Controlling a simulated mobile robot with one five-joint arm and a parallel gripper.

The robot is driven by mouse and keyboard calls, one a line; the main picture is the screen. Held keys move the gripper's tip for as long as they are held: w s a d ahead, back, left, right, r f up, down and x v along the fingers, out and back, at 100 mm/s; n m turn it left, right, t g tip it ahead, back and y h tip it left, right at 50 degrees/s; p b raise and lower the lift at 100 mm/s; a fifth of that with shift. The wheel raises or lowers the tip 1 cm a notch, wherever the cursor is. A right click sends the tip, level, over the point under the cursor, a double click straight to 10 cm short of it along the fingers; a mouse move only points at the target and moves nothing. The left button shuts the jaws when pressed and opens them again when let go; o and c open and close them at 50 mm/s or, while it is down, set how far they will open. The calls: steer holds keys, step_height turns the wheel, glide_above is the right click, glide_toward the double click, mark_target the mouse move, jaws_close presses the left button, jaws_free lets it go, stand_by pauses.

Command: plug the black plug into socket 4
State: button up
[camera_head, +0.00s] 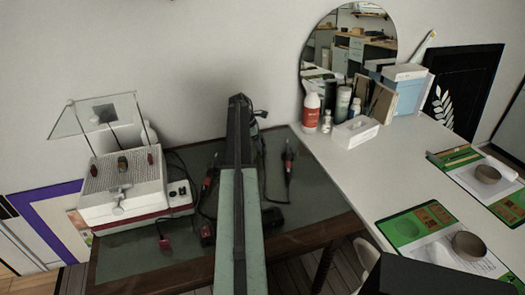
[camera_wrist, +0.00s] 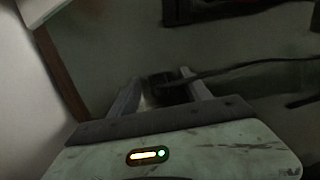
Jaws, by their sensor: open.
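In the wrist view, my gripper (camera_wrist: 160,79) is open, with its two pale fingers apart. A dark block, seemingly the black plug (camera_wrist: 163,90), sits between the fingers, and a black cable (camera_wrist: 240,67) runs from there to the right. I cannot tell whether either finger touches it. In the head view, my arm reaches over the dark green table toward the wall and hides much of the middle. My gripper cannot be made out clearly there. I cannot identify socket 4 or any numbered socket in either view.
A white machine (camera_head: 105,191) with a red base stands on the green table (camera_head: 320,205) at left. Red-and-black tools (camera_head: 289,163) and cables lie around my arm. At right, a white table (camera_head: 365,165) holds bottles, boxes and green mats (camera_head: 408,228). A wall stands behind.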

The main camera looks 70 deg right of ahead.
jaws_close()
steer(key=shift+r+p, duration=0.5)
step_height(320, 180, up, 4)
steer(key=p, duration=0.3)
steer(key=shift+f, duration=0.2)
steer(key=s+a, duration=0.2)
steer(key=a, duration=0.3)
steer(key=s+a, duration=0.2)
steer(key=a, duration=0.2)
steer(key=s+a+p, duration=0.1)
steer(key=s+a, duration=0.1)
steer(key=a, duration=0.3)
steer(key=shift+s+a+r, duration=0.25)
steer(key=shift+s+a, duration=0.05)
steer(key=shift+s, duration=0.05)
step_height(320, 180, up, 22)
steer(key=p, duration=2.1)
steer(key=shift+f+p, duration=0.15)
steer(key=shift+p, duration=0.2)
